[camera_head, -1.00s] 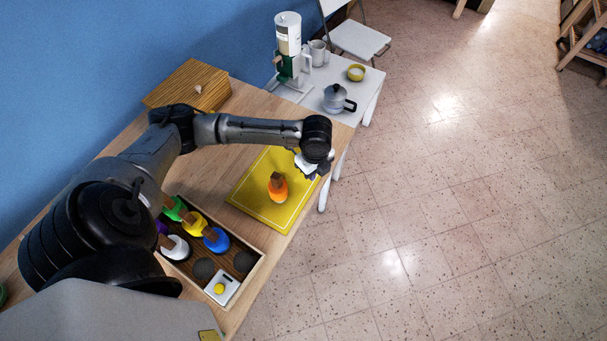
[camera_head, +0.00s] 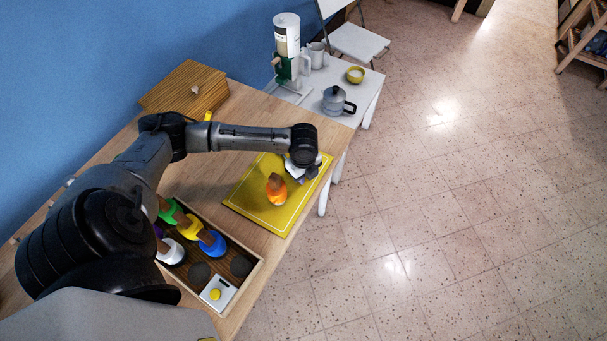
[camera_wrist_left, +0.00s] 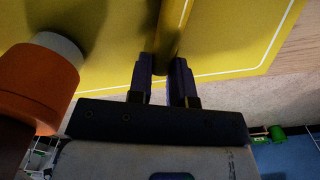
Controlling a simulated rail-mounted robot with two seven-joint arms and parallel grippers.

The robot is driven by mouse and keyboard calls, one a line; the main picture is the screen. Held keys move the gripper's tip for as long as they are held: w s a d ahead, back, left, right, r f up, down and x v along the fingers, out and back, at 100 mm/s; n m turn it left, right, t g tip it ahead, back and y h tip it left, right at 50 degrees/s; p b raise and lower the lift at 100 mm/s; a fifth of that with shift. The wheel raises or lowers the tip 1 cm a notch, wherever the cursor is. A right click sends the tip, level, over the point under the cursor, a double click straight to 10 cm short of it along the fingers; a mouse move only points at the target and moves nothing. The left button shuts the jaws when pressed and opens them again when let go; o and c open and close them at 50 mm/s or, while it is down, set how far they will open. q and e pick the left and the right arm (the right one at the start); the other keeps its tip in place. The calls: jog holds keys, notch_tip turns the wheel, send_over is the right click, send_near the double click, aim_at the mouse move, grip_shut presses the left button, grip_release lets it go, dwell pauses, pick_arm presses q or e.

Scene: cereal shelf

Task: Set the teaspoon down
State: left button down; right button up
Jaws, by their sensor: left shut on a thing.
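My left gripper (camera_head: 300,172) is low over the far right part of the yellow mat (camera_head: 262,213), next to an orange object with a brown top (camera_head: 276,190). In the left wrist view, its two fingers (camera_wrist_left: 164,82) are closed around a thin, shiny rod (camera_wrist_left: 172,30). The rod looks like the teaspoon's handle and reflects yellow. Its far end is cut off by the picture edge, and I cannot tell whether it touches the mat. The orange object with a white end (camera_wrist_left: 38,78) is beside the fingers on the left. My right gripper is not in view.
A wooden tray (camera_head: 248,276) with several coloured objects and a small white scale (camera_head: 218,293) lies nearer me. A wooden box (camera_head: 185,87) stands at the back. Beyond is a white table (camera_head: 312,98) with a moka pot (camera_head: 336,101) and a yellow bowl (camera_head: 355,75).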

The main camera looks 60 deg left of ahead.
pick_arm(q)
jog(key=c, duration=1.5)
grip_release()
jog(key=shift+f, duration=0.1)
jog(key=o, duration=0.5)
jog(key=shift+c, duration=0.2)
jog(key=shift+r, duration=0.2)
notch_tip(320, 180, up, 12)
jog(key=p, duration=0.3)
